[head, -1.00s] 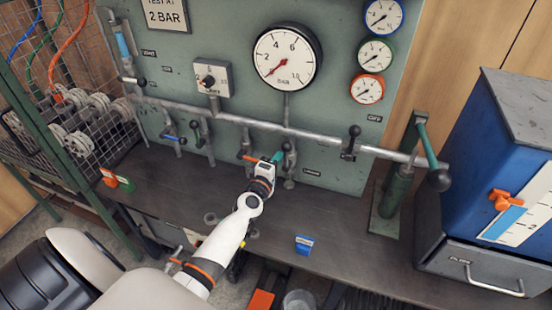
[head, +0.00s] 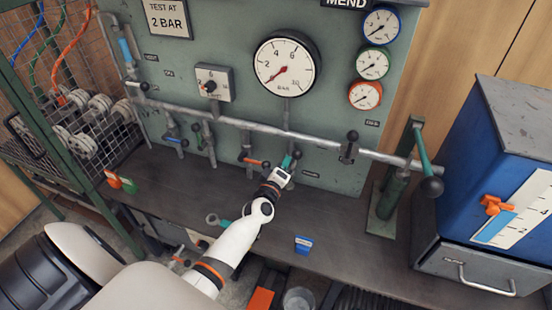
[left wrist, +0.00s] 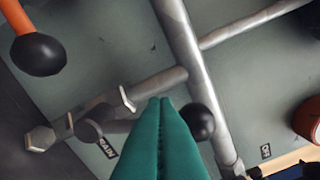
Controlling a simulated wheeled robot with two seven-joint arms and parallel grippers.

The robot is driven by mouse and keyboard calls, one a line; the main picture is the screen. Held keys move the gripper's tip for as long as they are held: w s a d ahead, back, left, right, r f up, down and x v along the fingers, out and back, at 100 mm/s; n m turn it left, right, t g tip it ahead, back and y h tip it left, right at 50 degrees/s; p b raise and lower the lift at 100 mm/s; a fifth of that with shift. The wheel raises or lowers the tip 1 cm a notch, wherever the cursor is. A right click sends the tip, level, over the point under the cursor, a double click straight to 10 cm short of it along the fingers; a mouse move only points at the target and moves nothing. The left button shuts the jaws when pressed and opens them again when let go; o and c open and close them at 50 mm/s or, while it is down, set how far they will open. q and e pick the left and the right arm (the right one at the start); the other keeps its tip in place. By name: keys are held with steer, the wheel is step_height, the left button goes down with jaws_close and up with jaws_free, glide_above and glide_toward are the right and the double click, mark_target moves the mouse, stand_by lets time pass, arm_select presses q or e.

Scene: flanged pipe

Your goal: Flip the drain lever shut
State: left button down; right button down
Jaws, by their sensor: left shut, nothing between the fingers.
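The drain lever has a black ball end (head: 297,154) and sits on a short branch below the main pipe, above a small label. In the left wrist view the ball (left wrist: 198,122) shows just right of my fingers, and the valve body (left wrist: 88,130) shows to their left, by the DRAIN label (left wrist: 107,147). The lever's rod between them is mostly hidden behind the fingers. It lies at a slant to its branch pipe. My left gripper (head: 288,161) is shut and empty, its green fingers beside the ball. I cannot tell whether they touch. My right gripper is not in view.
An orange-handled lever (head: 255,162) stands close left of my gripper. The main pipe (head: 330,143) runs across the panel above. A large pressure gauge (head: 287,63) hangs higher.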

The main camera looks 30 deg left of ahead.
arm_select(q)
steer(key=w+d+f+m+p, duration=0.1)
steer(key=d+f+m, duration=0.3)
steer(key=m, duration=0.7)
steer(key=shift+w+d+f+m+y+p, duration=0.15)
steer(key=shift+d+f+m+y+p, duration=0.25)
steer(key=shift+d, duration=0.3)
steer(key=shift+r, duration=0.1)
